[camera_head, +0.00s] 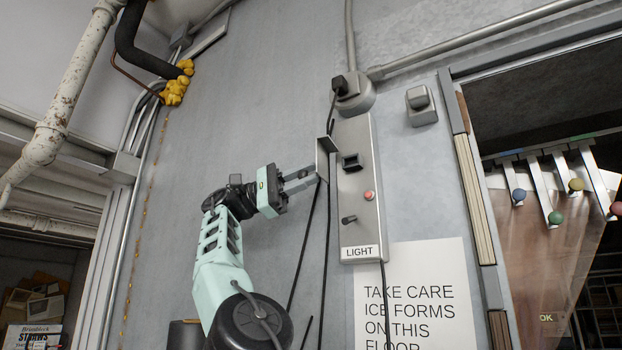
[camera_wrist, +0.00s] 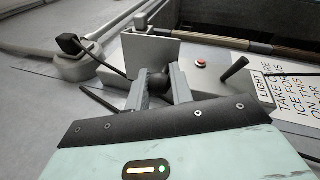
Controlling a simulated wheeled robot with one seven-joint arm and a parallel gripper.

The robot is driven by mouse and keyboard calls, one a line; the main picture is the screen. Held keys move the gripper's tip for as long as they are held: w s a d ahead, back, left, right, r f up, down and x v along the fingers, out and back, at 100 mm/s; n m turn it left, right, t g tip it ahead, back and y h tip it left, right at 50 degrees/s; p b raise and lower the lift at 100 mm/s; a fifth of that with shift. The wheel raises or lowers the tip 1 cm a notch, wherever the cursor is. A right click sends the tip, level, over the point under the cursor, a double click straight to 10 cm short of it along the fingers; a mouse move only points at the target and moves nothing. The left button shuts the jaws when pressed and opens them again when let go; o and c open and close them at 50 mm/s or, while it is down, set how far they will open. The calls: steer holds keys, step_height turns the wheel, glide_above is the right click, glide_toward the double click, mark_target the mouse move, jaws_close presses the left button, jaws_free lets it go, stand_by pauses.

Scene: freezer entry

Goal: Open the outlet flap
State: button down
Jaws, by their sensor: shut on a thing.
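The outlet flap (camera_head: 323,158) is a thin grey plate on the left side of a grey wall panel (camera_head: 357,220). It stands out from the panel, swung open, and a dark square outlet (camera_head: 351,162) shows beside it. My gripper (camera_head: 312,177) reaches the flap from the left. In the wrist view the flap (camera_wrist: 152,52) stands just beyond my fingertips (camera_wrist: 162,84). A dark rounded knob (camera_wrist: 158,82) sits between the fingers, and they are shut on it. The fingertips are partly hidden behind the flap's edge in the head view.
The panel also carries a red button (camera_head: 369,195), a dark lever (camera_head: 349,219) and a LIGHT label. A black plug (camera_head: 340,86) sits in a round box above, and black cables hang near my gripper. A doorway with strip curtain lies at right.

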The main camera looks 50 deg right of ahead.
steer(key=shift+w+d+y, duration=0.1)
steer(key=shift+d+y, duration=0.05)
steer(key=shift+y, duration=0.25)
steer(key=c, duration=1.2)
jaws_free()
steer(key=shift+h, duration=0.4)
